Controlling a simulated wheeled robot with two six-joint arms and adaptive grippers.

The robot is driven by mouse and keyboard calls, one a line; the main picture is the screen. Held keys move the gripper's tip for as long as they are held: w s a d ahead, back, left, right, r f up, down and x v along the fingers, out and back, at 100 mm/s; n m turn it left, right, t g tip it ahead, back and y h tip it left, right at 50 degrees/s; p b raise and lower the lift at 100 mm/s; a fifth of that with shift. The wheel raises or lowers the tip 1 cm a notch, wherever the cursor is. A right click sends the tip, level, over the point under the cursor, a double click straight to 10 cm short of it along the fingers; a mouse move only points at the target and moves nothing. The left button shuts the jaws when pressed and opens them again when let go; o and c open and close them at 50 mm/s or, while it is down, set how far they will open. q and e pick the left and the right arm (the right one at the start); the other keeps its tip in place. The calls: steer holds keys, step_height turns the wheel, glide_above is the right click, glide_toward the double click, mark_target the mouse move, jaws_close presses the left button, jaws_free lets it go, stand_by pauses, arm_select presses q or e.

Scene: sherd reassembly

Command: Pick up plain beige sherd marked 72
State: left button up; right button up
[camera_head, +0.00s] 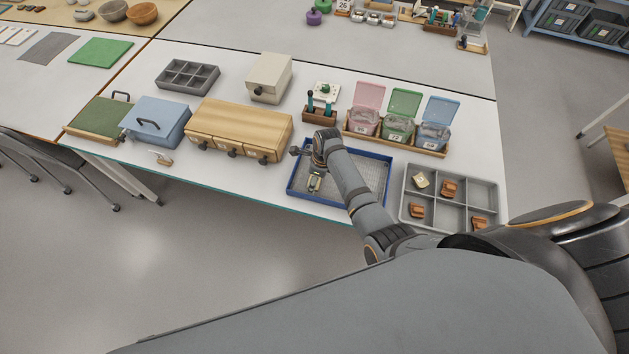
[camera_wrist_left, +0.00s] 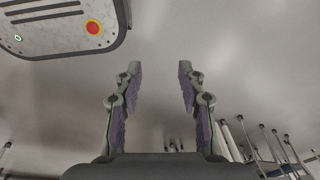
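A small beige piece (camera_head: 314,184) shows at the left part of the blue-rimmed tray (camera_head: 292,187); no number is readable on it. My right gripper (camera_head: 316,176) is over that tray and points down at this piece. The hand is too small and partly hidden to tell whether its fingers are around the piece or just above it. Another beige sherd (camera_head: 420,180) lies in the back left compartment of the grey sorting tray (camera_head: 434,198), its mark unreadable. My left gripper (camera_wrist_left: 153,92) is open and empty over bare floor in the left wrist view; the head view does not show it.
Orange-brown sherds (camera_head: 449,189) lie in other compartments of the sorting tray. A wooden drawer box (camera_head: 238,124) stands left of the blue tray. Pink, green and blue lidded bins (camera_head: 398,128) and a tool holder (camera_head: 320,113) stand behind it.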

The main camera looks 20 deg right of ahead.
steer(key=shift+w+f, duration=0.15)
steer(key=shift+f, duration=0.35)
steer(key=c, duration=0.9)
steer(key=shift+r, duration=0.1)
